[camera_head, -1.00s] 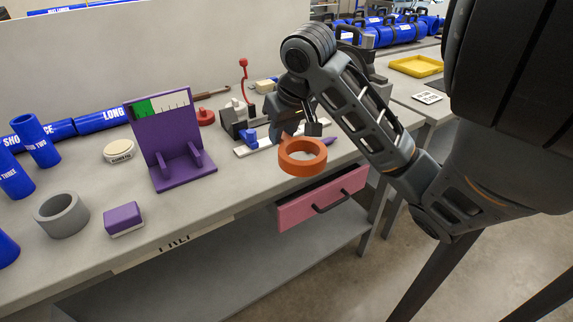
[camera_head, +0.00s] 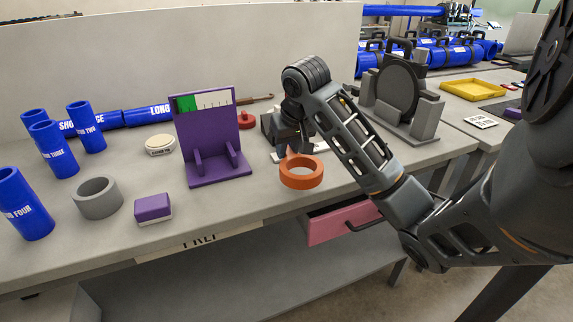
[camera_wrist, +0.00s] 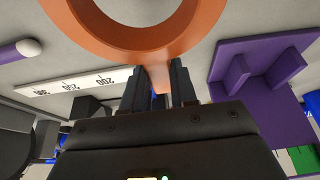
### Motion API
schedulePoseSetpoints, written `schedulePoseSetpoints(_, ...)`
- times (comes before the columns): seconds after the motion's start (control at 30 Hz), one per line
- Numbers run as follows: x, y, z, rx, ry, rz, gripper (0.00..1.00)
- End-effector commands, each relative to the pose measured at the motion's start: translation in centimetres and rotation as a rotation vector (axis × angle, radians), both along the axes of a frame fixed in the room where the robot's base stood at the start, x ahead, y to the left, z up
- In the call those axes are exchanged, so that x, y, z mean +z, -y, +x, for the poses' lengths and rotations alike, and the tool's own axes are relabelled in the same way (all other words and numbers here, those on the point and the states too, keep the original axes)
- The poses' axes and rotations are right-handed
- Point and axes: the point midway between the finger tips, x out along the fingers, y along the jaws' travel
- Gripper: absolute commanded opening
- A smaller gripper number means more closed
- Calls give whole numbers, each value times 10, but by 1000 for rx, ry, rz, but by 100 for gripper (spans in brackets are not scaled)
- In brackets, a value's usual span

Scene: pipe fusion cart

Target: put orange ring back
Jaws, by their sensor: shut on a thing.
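The orange ring (camera_head: 301,172) shows at the front edge of the grey bench in the head view, in front of the white ruler strip and right of the purple stand. The fingertips are partly hidden behind the ring and my wrist in the head view.
A purple stand (camera_head: 217,172), a purple-and-white block (camera_head: 153,208) and a grey ring (camera_head: 97,198) stand to the left. Blue pipes (camera_head: 87,127) are farther left. A pink drawer (camera_head: 342,220) stands open below the bench edge. A dark grey fixture (camera_head: 400,100) is at right.

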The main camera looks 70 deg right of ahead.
Motion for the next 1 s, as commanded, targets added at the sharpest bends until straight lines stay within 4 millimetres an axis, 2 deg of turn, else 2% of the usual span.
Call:
schedulePoseSetpoints(0.13,-7,2,5,-1,-1,0,0)
schedulePoseSetpoints(0.4,-40,2,4,-2,-1,1,0)
schedulePoseSetpoints(0.83,-48,2,5,-1,1,-1,0)
schedulePoseSetpoints(0.87,-46,2,5,0,1,-1,30)
schedulePoseSetpoints(1.0,-46,2,5,0,1,-1,44)
